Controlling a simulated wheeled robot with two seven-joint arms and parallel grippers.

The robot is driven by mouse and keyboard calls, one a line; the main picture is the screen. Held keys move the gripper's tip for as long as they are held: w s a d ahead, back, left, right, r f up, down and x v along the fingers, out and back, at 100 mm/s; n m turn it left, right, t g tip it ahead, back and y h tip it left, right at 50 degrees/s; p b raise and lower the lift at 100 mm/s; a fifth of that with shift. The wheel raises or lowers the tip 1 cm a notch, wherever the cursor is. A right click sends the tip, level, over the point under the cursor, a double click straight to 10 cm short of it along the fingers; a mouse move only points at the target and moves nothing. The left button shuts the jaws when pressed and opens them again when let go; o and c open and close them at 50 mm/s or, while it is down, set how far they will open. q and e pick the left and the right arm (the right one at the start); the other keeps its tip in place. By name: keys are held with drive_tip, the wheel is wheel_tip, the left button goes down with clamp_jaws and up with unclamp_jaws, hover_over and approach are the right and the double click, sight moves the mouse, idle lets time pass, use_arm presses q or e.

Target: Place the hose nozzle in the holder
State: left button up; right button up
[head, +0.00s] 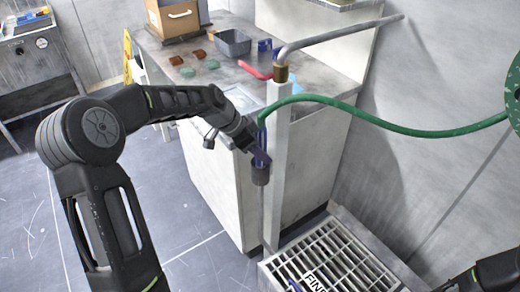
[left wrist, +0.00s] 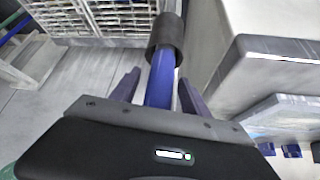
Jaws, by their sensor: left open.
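The blue hose nozzle (head: 261,138) stands upright beside the pale post (head: 279,150), with the green hose (head: 340,106) at its upper end. In the left wrist view the blue nozzle (left wrist: 161,80) runs into a dark cylindrical sleeve (left wrist: 165,40). This sleeve, which looks like the holder, also shows in the head view (head: 261,175) close against the post. My left gripper (head: 260,157) is open, its fingers (left wrist: 158,88) on either side of the nozzle with gaps showing. How deep the nozzle sits is hidden. My right gripper is not visible.
A curved grey pipe (head: 335,36) crosses above the post. A cabinet (head: 215,165) with a worktop stands behind. A floor grate (head: 335,262) with a label lies below right. The green hose reel (head: 514,90) is at the right edge. Open floor lies left.

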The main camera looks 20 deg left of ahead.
use_arm(q)
drive_tip(key=shift+r, duration=0.1)
drive_tip(key=shift+r, duration=0.15)
drive_tip(key=shift+s+a+r, duration=0.1)
drive_tip(key=shift+a+r, duration=0.1)
drive_tip(key=v, duration=1.1)
drive_tip(key=shift+b, duration=0.35)
drive_tip(key=shift+r, duration=0.15)
